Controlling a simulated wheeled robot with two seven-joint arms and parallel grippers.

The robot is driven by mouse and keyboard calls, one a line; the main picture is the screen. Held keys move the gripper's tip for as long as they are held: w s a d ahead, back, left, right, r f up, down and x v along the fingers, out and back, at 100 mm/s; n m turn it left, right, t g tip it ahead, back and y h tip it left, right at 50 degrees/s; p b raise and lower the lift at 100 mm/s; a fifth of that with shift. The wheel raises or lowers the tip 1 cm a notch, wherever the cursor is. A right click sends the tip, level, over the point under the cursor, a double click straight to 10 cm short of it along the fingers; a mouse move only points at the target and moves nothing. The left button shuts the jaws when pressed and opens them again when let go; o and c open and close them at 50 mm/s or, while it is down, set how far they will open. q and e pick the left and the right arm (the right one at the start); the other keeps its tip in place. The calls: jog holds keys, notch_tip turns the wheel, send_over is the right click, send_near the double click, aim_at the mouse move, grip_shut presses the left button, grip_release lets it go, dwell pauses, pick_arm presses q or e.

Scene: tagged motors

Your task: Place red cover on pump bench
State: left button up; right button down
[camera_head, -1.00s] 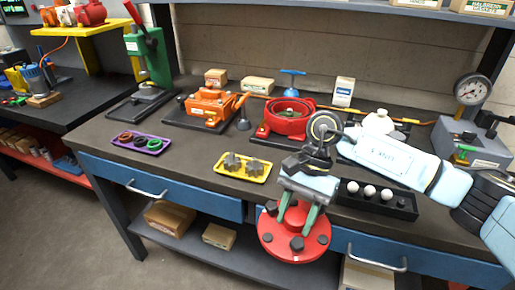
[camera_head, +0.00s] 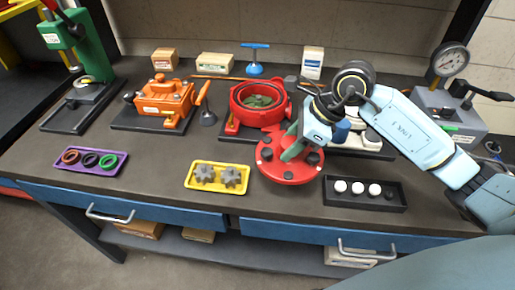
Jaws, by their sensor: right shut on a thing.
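The red cover (camera_head: 273,162) is a round flanged disc with dark bolts around its rim. My right gripper (camera_head: 296,147) is shut on it and holds it above the bench's front half. The red pump housing (camera_head: 253,106) stands open on a dark base plate just behind and left of the cover, with grey-green parts inside its round opening. The cover and gripper overlap its front right edge in the picture; whether they touch cannot be told. The workbench (camera_head: 135,195) has a dark top and blue drawers. My left gripper is not in view.
A yellow tray (camera_head: 240,187) with two gears lies left of the cover. A black tray (camera_head: 331,200) with white balls lies right. A purple tray (camera_head: 66,165), orange pump (camera_head: 163,99), green press (camera_head: 73,38) and gauge unit (camera_head: 451,117) stand around. A blue T-handle tool (camera_head: 255,67) stands behind.

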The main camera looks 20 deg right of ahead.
aim_at(290, 165)
notch_tip(290, 165, down, 4)
jog(key=shift+s+r, duration=0.1)
jog(key=shift+f, duration=2.25)
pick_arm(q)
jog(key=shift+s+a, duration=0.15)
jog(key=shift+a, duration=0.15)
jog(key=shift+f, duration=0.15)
pick_arm(e)
jog(key=shift+f, duration=0.15)
jog(key=c, duration=0.7)
grip_release()
jog(key=shift+c, duration=0.2)
jog(key=shift+d+r, duration=0.2)
jog(key=shift+r, duration=0.15)
jog(key=v, duration=1.1)
jog(key=shift+s+r, duration=0.1)
jog(key=shift+s, duration=0.05)
